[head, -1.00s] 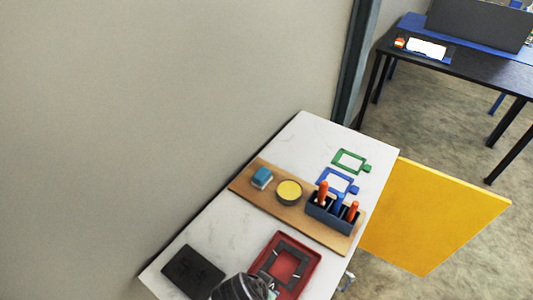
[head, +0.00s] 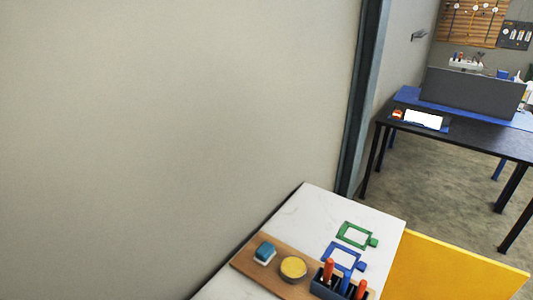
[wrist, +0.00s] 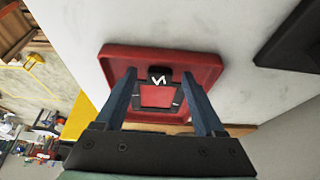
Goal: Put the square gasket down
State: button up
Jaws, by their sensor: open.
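The square gasket (wrist: 160,71) is a dark frame with a tab bearing a white mark. In the wrist view it lies in the red tray (wrist: 155,55), whose red floor shows through its opening. My gripper (wrist: 159,74) is open, with one finger to each side of the gasket's tab in the picture. Gaps show between the fingers and the tab. The gripper's body hides the near part of the view. In the head view the gripper, the gasket and the red tray are out of frame.
A green frame (head: 340,234) and a blue frame (head: 329,252) lie on the white table (head: 310,205). A wooden board (head: 245,264) holds a blue block (head: 265,252), a yellow-topped round tin (head: 293,268) and a tool holder (head: 325,291). A black plate (wrist: 285,40) lies beside the tray.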

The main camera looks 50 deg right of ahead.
jog(key=v, duration=1.2)
jog(key=shift+b, duration=0.35)
jog(key=shift+r, duration=0.15)
jog(key=w+a+r+n+t, duration=0.35)
jog(key=w+r+t, duration=0.25)
jog(key=w+r, duration=0.55)
jog(key=w+a+r+n+t, duration=0.2)
jog(key=w+r+n+t, duration=0.2)
jog(key=w+r+t, duration=0.75)
jog(key=s+a+r+n+t+y, duration=0.1)
jog(key=a+r+n, duration=0.1)
jog(key=r, duration=0.8)
jog(key=s+a+r+n+t, duration=0.1)
jog(key=a+r+n, duration=0.15)
jog(key=r, duration=0.75)
jog(key=s+a+r+n+t+y, duration=0.1)
jog(key=s+a+r+n+t, duration=0.1)
jog(key=s+r, duration=0.3)
jog(key=s+a+r+n+t+y, duration=0.2)
jog(key=s+a+r+n+t, duration=0.1)
jog(key=r, duration=1.1)
jog(key=s+a+t, duration=0.1)
jog(key=s+t, duration=0.1)
jog(key=shift+s+r+y, duration=0.3)
jog(key=shift+s, duration=0.1)
jog(key=shift+t, duration=0.25)
